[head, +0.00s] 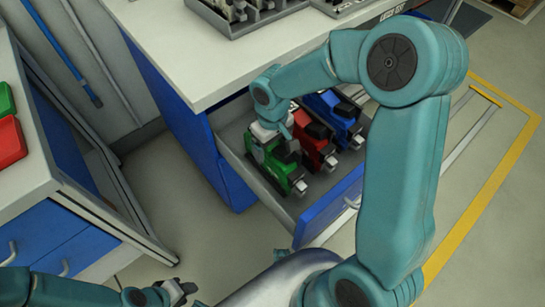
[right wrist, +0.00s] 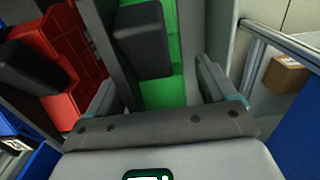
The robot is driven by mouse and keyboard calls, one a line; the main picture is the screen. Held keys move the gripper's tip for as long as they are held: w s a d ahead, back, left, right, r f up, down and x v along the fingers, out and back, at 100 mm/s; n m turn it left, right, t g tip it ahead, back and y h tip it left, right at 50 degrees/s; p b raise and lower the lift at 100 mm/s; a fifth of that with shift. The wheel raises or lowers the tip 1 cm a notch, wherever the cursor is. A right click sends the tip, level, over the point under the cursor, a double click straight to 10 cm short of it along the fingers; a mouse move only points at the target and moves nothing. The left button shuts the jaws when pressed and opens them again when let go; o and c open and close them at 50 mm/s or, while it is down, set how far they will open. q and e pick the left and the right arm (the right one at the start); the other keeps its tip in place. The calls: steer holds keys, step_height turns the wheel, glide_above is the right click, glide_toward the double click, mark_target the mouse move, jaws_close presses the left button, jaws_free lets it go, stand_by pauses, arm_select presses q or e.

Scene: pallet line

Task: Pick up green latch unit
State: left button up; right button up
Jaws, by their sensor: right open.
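The green latch unit (head: 283,172) sits in the open drawer, nearest the drawer's left side. It has a dark block on top. My right gripper (head: 272,138) is over it, pointing down. In the right wrist view the green latch unit (right wrist: 162,92) lies between the two open fingers of my right gripper (right wrist: 160,85), one on each side. Contact with the unit cannot be made out. My left gripper (head: 175,290) is low at the left, away from the drawer; its jaw opening is unclear.
A red latch unit (head: 315,146) and a blue latch unit (head: 338,118) stand beside the green one in the drawer (head: 236,160). The white worktop (head: 190,60) overhangs behind. A left bench holds red and green bins (head: 10,142). A cardboard box (right wrist: 285,74) lies beyond the drawer.

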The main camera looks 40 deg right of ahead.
step_height(320, 180, down, 3)
steer(key=shift+w+d+r, duration=0.1)
steer(key=c, duration=1.3)
step_height(320, 180, up, 10)
steer(key=shift+f+p, duration=0.2)
steer(key=shift+p, duration=0.9)
step_height(320, 180, up, 10)
steer(key=p, duration=0.7)
steer(key=shift+f+p, duration=0.1)
steer(key=shift+p, duration=0.2)
